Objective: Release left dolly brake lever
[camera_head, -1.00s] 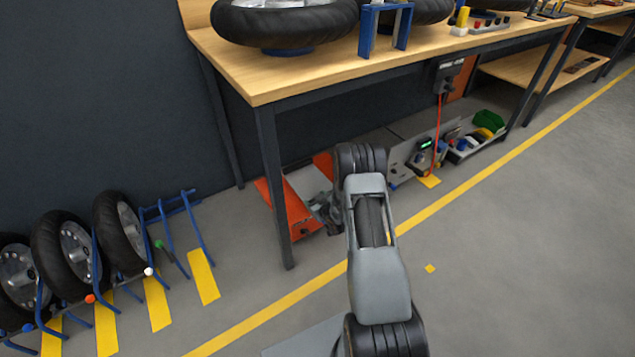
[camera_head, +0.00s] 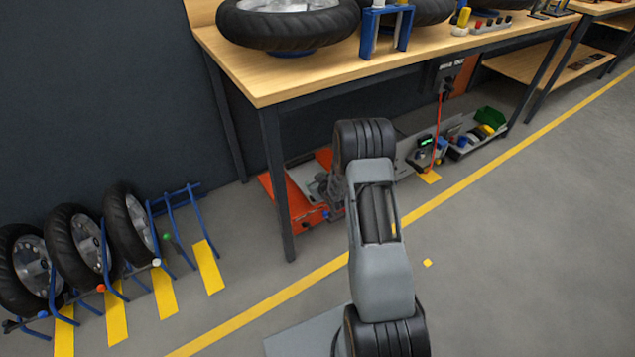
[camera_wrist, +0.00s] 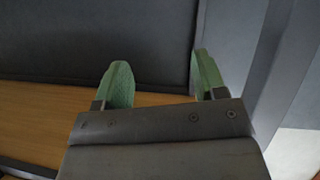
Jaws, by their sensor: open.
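An orange low platform with a grey top (camera_head: 290,195) sits on the floor under the near end of the workbench. It looks like a dolly, but I cannot be sure. A small blue and red detail (camera_head: 326,213) shows at its front right corner. I cannot make out a brake lever. My arm reaches over the floor toward the platform, and its links hide part of it. My gripper (camera_wrist: 162,80) shows two green fingertips, spread apart with nothing between them. In the wrist view it faces a dark panel, with a wooden surface below.
The workbench (camera_head: 300,85) carries tyres, and its front leg (camera_head: 277,185) stands beside the orange platform. Wheels in blue racks (camera_head: 135,225) stand at the left. A grey tray of parts (camera_head: 480,135) lies right of my arm. Floor on the right is clear.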

